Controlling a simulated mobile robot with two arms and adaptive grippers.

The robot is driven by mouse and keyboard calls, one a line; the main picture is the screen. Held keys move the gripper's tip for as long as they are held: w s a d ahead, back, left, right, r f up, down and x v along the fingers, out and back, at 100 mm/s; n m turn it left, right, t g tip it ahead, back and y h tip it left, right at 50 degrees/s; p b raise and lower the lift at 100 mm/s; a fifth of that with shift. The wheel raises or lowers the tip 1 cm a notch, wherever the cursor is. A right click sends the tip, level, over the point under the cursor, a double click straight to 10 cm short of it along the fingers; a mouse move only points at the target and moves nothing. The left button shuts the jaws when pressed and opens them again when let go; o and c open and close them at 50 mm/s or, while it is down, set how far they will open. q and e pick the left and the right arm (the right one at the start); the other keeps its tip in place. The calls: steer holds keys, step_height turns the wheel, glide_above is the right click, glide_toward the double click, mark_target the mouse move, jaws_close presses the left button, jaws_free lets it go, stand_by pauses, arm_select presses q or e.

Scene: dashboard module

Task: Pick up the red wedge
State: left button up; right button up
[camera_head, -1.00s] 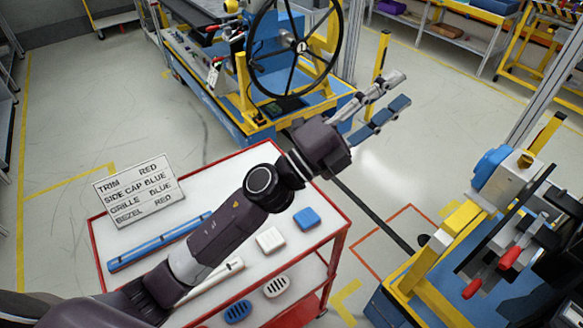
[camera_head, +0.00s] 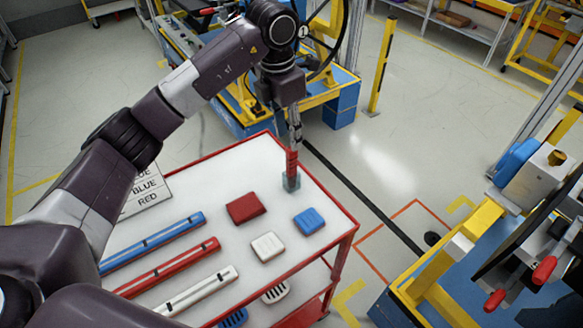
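The red wedge (camera_head: 245,208) appears to be the small dark red block lying on the white top of the red-edged cart (camera_head: 180,178). It stands apart from its neighbours. My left gripper (camera_head: 291,182) points down over the cart's far right part, to the right of and a little beyond the red block. Its fingers are seen nearly edge-on, one hiding the other, so their gap does not show. A red patch shows along the fingers; I cannot tell whether it is a held part or a reflection. My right gripper is out of view.
A white block (camera_head: 268,246) and a blue block (camera_head: 309,221) lie near the red one. Blue (camera_head: 152,243), red (camera_head: 168,267) and white (camera_head: 196,290) bars lie at left. My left arm partly covers the sign (camera_head: 146,192). A yellow-blue fixture (camera_head: 475,225) stands right.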

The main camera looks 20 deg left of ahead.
mark_target(292, 159)
arm_select(q)
steer(key=f, duration=0.1)
steer(key=f+p, duration=0.1)
steer(key=shift+s+d+f, duration=0.15)
steer(key=shift+d+f, duration=0.1)
steer(key=shift+f, duration=0.05)
steer(key=f, duration=0.1)
steer(key=f+p, duration=0.2)
steer(key=f, duration=0.1)
steer(key=shift+s+d, duration=0.2)
steer(key=shift+s, duration=0.05)
steer(key=shift+w+f+p, duration=0.1)
steer(key=shift+f+p, duration=0.2)
steer(key=shift+f, duration=0.35)
jaws_close()
